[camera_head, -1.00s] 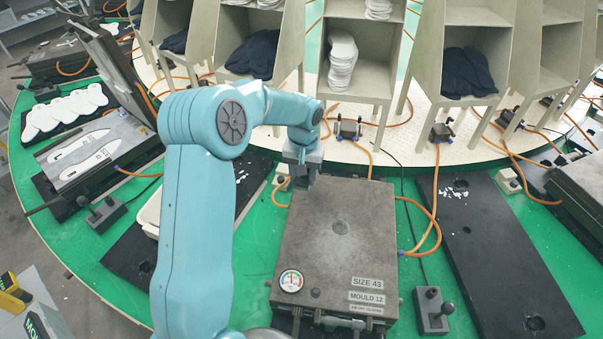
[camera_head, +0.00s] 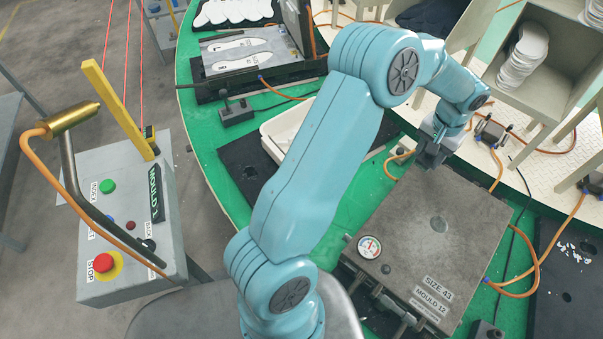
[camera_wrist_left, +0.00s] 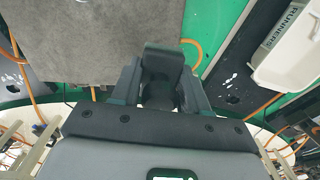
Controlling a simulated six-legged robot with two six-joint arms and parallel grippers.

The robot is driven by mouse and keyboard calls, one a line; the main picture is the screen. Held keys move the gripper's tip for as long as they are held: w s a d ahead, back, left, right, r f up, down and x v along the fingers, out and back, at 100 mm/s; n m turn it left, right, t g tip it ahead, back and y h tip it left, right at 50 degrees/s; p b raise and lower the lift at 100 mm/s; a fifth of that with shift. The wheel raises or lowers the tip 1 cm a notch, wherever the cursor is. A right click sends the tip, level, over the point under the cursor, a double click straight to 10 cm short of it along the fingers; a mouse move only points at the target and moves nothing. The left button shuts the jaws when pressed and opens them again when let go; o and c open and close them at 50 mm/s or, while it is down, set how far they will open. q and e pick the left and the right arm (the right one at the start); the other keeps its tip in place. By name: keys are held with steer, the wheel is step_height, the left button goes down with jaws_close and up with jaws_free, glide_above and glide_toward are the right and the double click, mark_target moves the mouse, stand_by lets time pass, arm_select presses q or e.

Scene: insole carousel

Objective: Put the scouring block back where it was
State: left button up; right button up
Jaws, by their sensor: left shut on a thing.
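My left gripper (camera_head: 432,158) is above the back left corner of the closed mould (camera_head: 440,225), which is labelled size 43, mould 12. In the left wrist view the fingers of this gripper (camera_wrist_left: 160,92) are shut on a dark grey block (camera_wrist_left: 163,62), which looks like the scouring block. The block stands out beyond the fingertips, with the grey mould lid (camera_wrist_left: 95,40) beyond it. In the head view the block is hard to tell from the dark fingers. My right gripper is not in view.
A control box (camera_head: 120,210) with buttons and a brass-tipped lever is at the left. An open mould (camera_head: 245,52) with white insoles is at the back. Orange hoses loop around the mould.

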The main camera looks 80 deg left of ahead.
arm_select(q)
steer(key=shift+s+d+f, duration=0.2)
steer(key=shift+s+d, duration=0.05)
steer(key=shift+d, duration=0.25)
steer(key=shift+s+d+f, duration=0.2)
steer(key=shift+s+d, duration=0.05)
steer(key=shift+d, duration=0.2)
steer(key=s+a+f+n+b, duration=0.1)
steer(key=s+a+f+n, duration=0.15)
steer(key=s+a, duration=0.75)
step_height(320, 180, up, 2)
steer(key=n+b, duration=0.3)
steer(key=n, duration=0.8)
glide_above(259, 185)
step_height(259, 185, down, 20)
steer(key=p, duration=0.3)
steer(key=shift+a+r, duration=0.1)
steer(key=shift+r, duration=0.1)
steer(key=shift+f+b, duration=0.2)
steer(key=shift+b, duration=0.15)
steer(key=o, duration=1)
steer(key=shift+r, duration=0.1)
